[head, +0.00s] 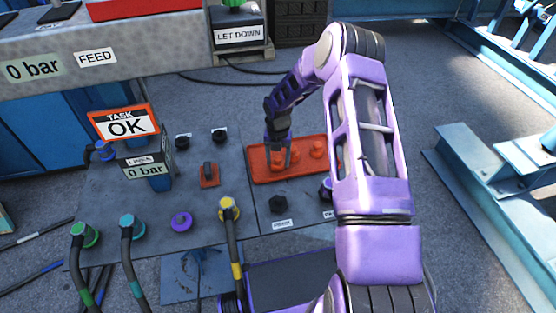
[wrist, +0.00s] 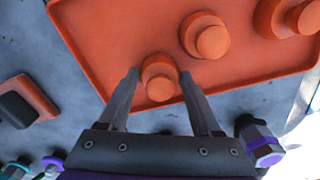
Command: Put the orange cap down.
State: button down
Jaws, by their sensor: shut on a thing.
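An orange cap (wrist: 158,80) is between the two fingers of my gripper (wrist: 160,92) in the wrist view, and the fingers are shut on it. It is over the near edge area of an orange tray (wrist: 105,50); I cannot tell whether it touches the tray floor. In the head view my gripper (head: 283,155) points down over the left half of the tray (head: 262,176), and the fingers partly hide the held cap.
Other orange caps stand on the tray, one (wrist: 205,36) near the held cap and one (head: 317,149) at the right in the head view. A black handle on an orange base (head: 209,174) is left of the tray. A purple-collared black plug (wrist: 262,146) is near my right finger.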

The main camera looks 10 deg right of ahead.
aim_at(278, 156)
jog(key=shift+f, duration=0.2)
jog(key=shift+c, duration=0.3)
grip_release()
jog(key=shift+r, duration=0.1)
notch_tip(278, 156, up, 12)
jog(key=p, duration=0.1)
jog(key=shift+r+p, duration=0.15)
jog(key=shift+p, duration=0.15)
